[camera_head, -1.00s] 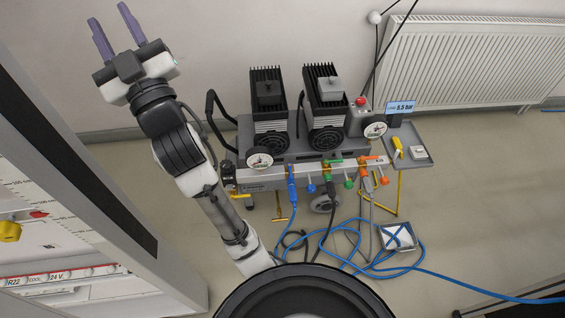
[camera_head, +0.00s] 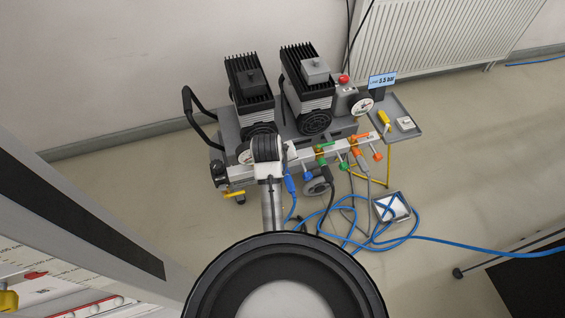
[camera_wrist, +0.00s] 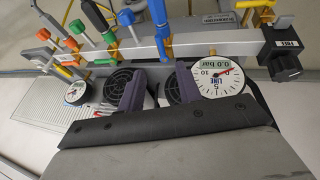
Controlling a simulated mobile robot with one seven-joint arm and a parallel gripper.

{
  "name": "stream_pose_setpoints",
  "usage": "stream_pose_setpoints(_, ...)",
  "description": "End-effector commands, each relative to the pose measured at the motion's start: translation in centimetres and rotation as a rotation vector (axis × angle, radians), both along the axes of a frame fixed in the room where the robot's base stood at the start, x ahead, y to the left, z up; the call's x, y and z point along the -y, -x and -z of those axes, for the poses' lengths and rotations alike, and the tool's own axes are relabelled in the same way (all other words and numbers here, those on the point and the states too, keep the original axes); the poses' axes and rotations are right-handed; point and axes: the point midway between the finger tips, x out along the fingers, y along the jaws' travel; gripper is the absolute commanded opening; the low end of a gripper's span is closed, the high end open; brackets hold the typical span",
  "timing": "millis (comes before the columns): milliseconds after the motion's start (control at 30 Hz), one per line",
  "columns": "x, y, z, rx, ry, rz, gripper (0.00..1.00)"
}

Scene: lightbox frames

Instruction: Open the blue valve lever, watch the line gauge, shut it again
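The pipe manifold (camera_head: 240,176) runs along the front of a two-motor compressor. A small blue lever knob (camera_head: 308,175) sits beside the blue hose fitting (camera_head: 290,184); a blue knob (camera_wrist: 127,17) also shows in the wrist view. The line gauge (camera_wrist: 217,77), a white dial marked LINE, reads 0.0 bar in the wrist view. My gripper (camera_wrist: 158,88) has its two purple fingers spread, with nothing between them, in front of the manifold. In the head view my arm hides the fingers and part of the manifold.
A blue display (camera_head: 382,81) seems to read 5.5 bar. Blue hose (camera_head: 440,241) lies looped on the floor by an open box (camera_head: 376,212). A side tray (camera_head: 400,133) is at right.

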Motion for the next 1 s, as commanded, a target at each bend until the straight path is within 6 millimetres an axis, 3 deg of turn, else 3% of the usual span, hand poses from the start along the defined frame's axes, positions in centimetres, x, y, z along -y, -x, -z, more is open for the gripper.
stream_pose_setpoints(300, 0.8, -3.0, 6.2, -0.001, 0.001, -0.001, 0.34)
stream_pose_setpoints(500, 1.1, -4.3, 8.7, 0.002, 0.0, -0.001, 0.34)
stream_pose_setpoints(933, 1.2, -4.8, 9.7, 0.004, -0.001, -0.001, 0.34)
stream_pose_setpoints(1000, 1.2, -4.8, 9.7, 0.004, -0.001, -0.001, 0.28)
